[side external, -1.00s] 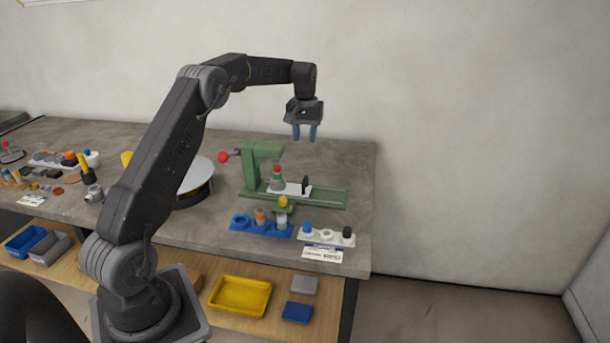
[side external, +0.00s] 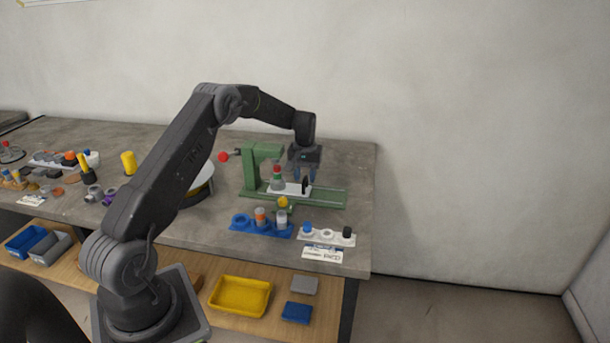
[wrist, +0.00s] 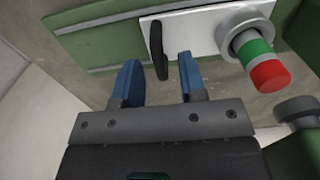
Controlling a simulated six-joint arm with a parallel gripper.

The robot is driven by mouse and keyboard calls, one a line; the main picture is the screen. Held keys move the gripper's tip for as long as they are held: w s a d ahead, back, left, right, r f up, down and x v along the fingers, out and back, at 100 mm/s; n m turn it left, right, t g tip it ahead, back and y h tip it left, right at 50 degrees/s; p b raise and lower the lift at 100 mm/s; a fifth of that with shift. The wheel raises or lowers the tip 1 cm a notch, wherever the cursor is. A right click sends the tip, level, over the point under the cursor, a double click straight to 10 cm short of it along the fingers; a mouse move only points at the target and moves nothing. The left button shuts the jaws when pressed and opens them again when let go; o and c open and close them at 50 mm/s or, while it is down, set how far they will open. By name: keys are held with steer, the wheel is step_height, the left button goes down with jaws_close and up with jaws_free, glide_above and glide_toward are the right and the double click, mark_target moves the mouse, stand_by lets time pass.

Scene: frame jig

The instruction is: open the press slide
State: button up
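The green press (side external: 251,174) stands on the bench at the right, with a green base rail (side external: 328,197). A white slide plate (side external: 285,188) lies on the rail and carries a black upright handle (side external: 305,185). In the wrist view the handle (wrist: 158,50) stands on the white plate (wrist: 193,38), beside a holder with a green and red piece (wrist: 262,65). My gripper (side external: 304,178) is low over the rail at the handle. In the wrist view its blue fingers (wrist: 160,82) are apart, and the handle shows between and beyond their tips. I cannot tell whether they touch it.
A blue tray (side external: 262,231) with several cups and a white tray (side external: 327,238) stand in front of the press. A lever with a red ball (side external: 223,156) sticks out left of the press. A round turntable (side external: 199,194) is further left. The wall is behind.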

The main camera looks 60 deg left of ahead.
jaws_close()
stand_by(0.3)
steer(key=w+d, duration=0.7)
steer(key=shift+w+d, duration=0.15)
steer(key=shift+w, duration=0.05)
jaws_free()
stand_by(0.3)
steer(key=shift+r, duration=0.15)
